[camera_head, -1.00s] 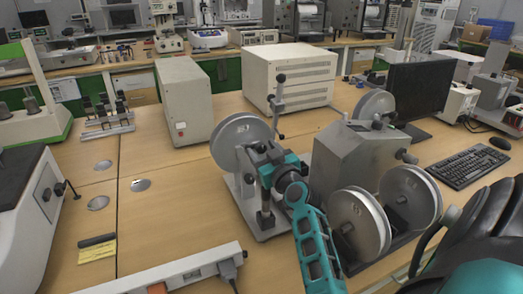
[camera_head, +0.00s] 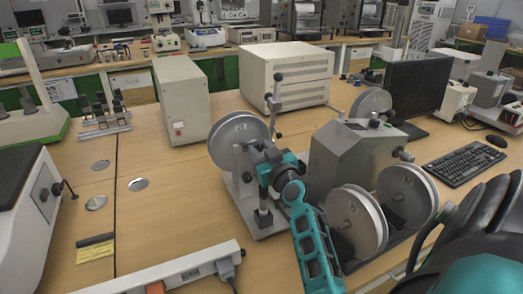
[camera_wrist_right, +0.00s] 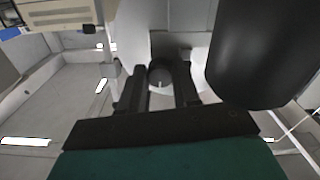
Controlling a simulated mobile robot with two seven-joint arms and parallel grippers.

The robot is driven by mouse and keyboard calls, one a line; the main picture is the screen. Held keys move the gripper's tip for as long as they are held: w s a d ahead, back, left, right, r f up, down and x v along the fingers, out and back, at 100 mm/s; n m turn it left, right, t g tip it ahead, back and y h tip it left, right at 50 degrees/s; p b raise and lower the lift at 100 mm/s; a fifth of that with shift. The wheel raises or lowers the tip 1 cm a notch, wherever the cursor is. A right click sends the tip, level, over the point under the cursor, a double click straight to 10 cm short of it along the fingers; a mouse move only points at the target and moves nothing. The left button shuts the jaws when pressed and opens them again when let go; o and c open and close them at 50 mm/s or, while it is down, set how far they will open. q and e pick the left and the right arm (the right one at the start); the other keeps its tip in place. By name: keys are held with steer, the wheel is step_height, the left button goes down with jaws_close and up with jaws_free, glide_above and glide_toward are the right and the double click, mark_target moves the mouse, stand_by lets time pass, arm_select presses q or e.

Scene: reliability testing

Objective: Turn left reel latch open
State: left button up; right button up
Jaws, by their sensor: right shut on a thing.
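The left reel (camera_head: 226,131) is a grey disc on a metal stand (camera_head: 268,228) in the middle of the head view. My right gripper (camera_head: 252,153) is at the reel's hub, in front of the disc. In the right wrist view, my right gripper's dark fingers (camera_wrist_right: 160,88) are shut on a small round dark knob, the reel latch (camera_wrist_right: 158,74). The pale reel lies behind it. In the head view my gripper and wrist hide the latch, and its turn angle is hard to tell. My left gripper is not in view.
A grey machine housing (camera_head: 345,160) and two more reels (camera_head: 352,222) stand close to the right of my arm. A thin post with a black knob (camera_head: 276,90) rises behind the gripper. A power strip (camera_head: 165,280) lies at the front. The table left of the stand is mostly clear.

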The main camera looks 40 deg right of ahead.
steer(key=shift+r, duration=0.1)
steer(key=m+p, duration=0.1)
steer(key=m, duration=0.2)
steer(key=shift+r, duration=0.1)
steer(key=m+p, duration=0.1)
steer(key=m, duration=0.3)
steer(key=shift+p, duration=0.35)
steer(key=m, duration=0.4)
steer(key=shift+m, duration=2.5)
steer(key=o, duration=0.8)
steer(key=shift+c, duration=0.2)
steer(key=o, duration=0.3)
